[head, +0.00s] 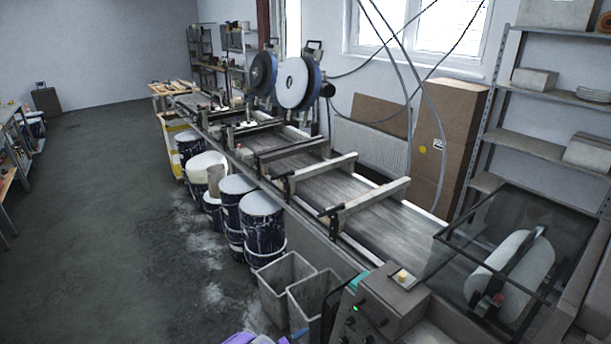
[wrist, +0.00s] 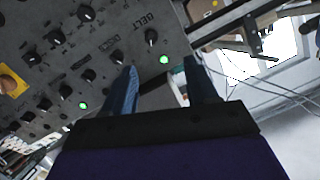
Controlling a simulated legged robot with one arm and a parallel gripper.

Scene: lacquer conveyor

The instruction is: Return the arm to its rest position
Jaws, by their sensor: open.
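My gripper (wrist: 165,85) shows in the wrist view with its two blue fingers apart and nothing between them. It is in front of a grey control panel (wrist: 60,75) with several black knobs, a "BELT" label and two lit green lamps; I cannot tell how far apart they are. There the control box (head: 375,315) stands at the bottom, at the near end of the conveyor (head: 390,220), with a green lamp lit.
The conveyor runs away to the upper left, with large discs (head: 293,83) above it. Several drums (head: 262,220) and grey bins (head: 285,285) stand along its left side. Shelves (head: 540,150) and a glass-sided machine (head: 510,260) are at right. The floor (head: 110,210) at left is clear.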

